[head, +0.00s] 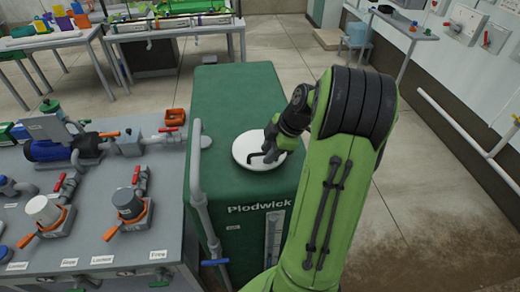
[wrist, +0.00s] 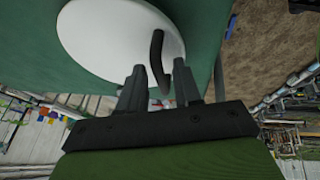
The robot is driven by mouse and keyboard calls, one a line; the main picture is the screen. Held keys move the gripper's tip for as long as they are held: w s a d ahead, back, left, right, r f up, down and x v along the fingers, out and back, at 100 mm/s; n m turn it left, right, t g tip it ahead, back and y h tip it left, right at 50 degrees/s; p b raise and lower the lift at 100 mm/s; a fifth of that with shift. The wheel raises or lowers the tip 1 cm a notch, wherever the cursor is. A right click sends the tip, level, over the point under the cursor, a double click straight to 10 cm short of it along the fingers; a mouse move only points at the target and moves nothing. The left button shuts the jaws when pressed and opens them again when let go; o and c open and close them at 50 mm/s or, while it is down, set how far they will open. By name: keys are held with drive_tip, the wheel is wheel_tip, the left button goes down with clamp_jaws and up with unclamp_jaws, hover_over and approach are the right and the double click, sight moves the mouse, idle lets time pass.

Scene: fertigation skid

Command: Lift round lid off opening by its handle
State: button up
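The white round lid (head: 243,146) lies flat on top of the green tank (head: 233,92), and the opening beneath it is hidden. In the wrist view, the lid (wrist: 100,35) fills the upper left, with its dark bar-like handle (wrist: 157,55) standing out from it. My gripper (wrist: 160,70) is open at the handle. The handle's free end shows between the two fingers, with a small visible gap on each side. In the head view, my gripper reaches over the lid from the right and partly covers it.
A grey pipe (head: 197,170) runs along the tank's left side. A grey bench (head: 90,225) with valves and a blue pump (head: 57,148) stands left of the tank. The floor (head: 420,200) to the right is mostly clear, up to a white wall pipe (head: 455,130).

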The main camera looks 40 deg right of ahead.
clamp_jaws()
idle(1.2)
